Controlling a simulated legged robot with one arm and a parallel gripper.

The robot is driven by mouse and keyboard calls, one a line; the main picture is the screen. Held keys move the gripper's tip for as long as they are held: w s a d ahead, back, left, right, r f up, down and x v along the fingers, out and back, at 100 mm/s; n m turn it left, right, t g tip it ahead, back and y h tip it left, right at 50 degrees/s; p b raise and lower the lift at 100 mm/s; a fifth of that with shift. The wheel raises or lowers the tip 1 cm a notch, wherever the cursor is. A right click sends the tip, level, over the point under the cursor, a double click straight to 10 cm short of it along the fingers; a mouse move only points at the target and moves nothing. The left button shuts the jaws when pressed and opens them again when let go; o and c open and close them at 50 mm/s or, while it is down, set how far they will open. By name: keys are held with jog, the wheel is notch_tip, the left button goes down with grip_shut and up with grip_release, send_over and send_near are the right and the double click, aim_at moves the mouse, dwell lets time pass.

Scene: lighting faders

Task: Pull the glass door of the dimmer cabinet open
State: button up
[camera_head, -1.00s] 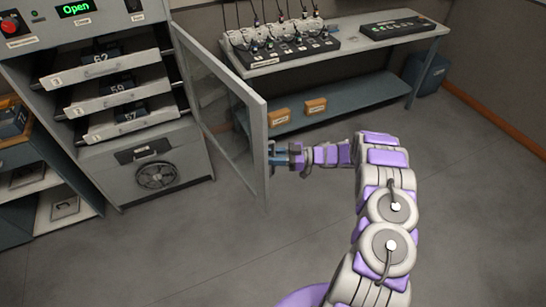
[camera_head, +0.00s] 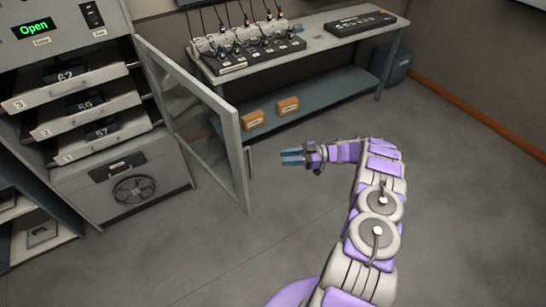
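The dimmer cabinet (camera_head: 176,168) stands at the left, with a green "Open" display and several pulled-out trays. Its glass door (camera_head: 233,135), grey-framed, is swung wide open on its right-hand hinge and stands out from the cabinet front. A vertical handle (camera_head: 249,161) shows at the door's free edge. My gripper (camera_head: 291,157) is just to the right of the handle, with its blue fingers pointing left at it. A small gap of floor shows between fingertips and handle. The fingers look parted, with nothing between them.
The floor in front is clear.

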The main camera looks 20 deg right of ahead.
jog(key=shift+v, duration=1.7)
jog(key=w+d+r+m+t+h, duration=0.1)
jog(key=w+r+m+t+h, duration=0.5)
jog(key=w+r, duration=1.25)
notch_tip(320, 180, up, 14)
jog(key=m+t+h, duration=0.3)
jog(key=m+h, duration=0.2)
jog(key=h, duration=0.7)
jog(key=s+a+f+m+g, duration=0.1)
jog(key=s+a+g, duration=0.4)
jog(key=s, duration=1.4)
jog(key=s+a+f+m+g, duration=0.1)
jog(key=s+a+f+g, duration=0.3)
jog(key=s+a, duration=0.7)
jog(key=s+a+f+m+g, duration=0.1)
jog(key=s+a+f+g, duration=0.2)
jog(key=s, duration=2.4)
jog(key=a+g, duration=0.4)
jog(key=a, duration=0.1)
jog(key=shift+s+a+y, duration=0.25)
jog(key=shift+a+y, duration=0.15)
